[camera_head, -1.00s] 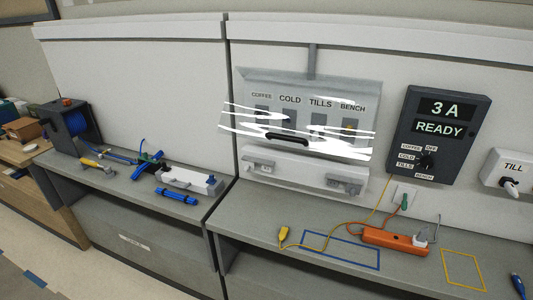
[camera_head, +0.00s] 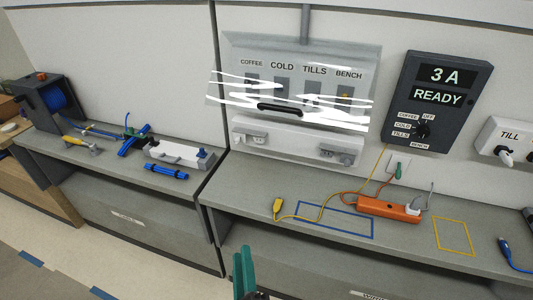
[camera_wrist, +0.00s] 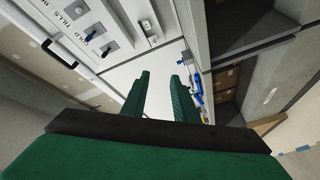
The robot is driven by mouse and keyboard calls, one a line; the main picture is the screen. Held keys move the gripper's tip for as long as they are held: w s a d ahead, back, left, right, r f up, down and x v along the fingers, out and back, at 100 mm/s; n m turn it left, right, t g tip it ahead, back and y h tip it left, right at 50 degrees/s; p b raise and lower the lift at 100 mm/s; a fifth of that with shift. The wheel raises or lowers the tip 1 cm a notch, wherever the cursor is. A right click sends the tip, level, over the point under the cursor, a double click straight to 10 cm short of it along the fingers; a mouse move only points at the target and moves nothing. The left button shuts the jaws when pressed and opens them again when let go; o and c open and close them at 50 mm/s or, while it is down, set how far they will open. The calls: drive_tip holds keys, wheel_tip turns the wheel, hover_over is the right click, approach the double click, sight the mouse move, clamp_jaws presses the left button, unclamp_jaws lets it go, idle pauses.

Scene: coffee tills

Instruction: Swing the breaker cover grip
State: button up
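The breaker panel (camera_head: 354,62) is on the wall above the right bench, labelled COFFEE, COLD, TILLS and BENCH. A clear cover (camera_head: 235,100) with white glare streaks lies over its switches. The black cover grip (camera_head: 280,108) is a bar at the cover's lower middle. In the wrist view the black grip (camera_wrist: 59,55) is at upper left, sideways. My gripper (camera_head: 243,262) has green fingers and is low in the head view, well below and in front of the cover. In the wrist view my gripper (camera_wrist: 161,75) is open, with nothing between the fingers.
A dark display box (camera_head: 435,105) reading 3 A READY hangs right of the panel. An orange power strip (camera_head: 388,208) and a yellow cable plug (camera_head: 278,205) lie on the right bench (camera_head: 245,185).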

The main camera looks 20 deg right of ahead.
drive_tip(key=w+d+r+n+t+h, duration=0.1)
drive_tip(key=w+d+r+h, duration=0.1)
drive_tip(key=w+r, duration=0.4)
drive_tip(key=w+d+r+n+h, duration=0.1)
drive_tip(key=w+d+r+h, duration=0.2)
drive_tip(key=r, duration=0.5)
drive_tip(key=m+g+h, duration=0.1)
drive_tip(key=h, duration=0.4)
approach(276, 115)
wheel_tip(276, 115, up, 3)
drive_tip(key=s, duration=0.2)
drive_tip(key=x, duration=0.8)
drive_tip(key=shift+w+d, duration=0.1)
drive_tip(key=shift+w, duration=0.15)
drive_tip(key=shift+f, duration=0.1)
clamp_jaws()
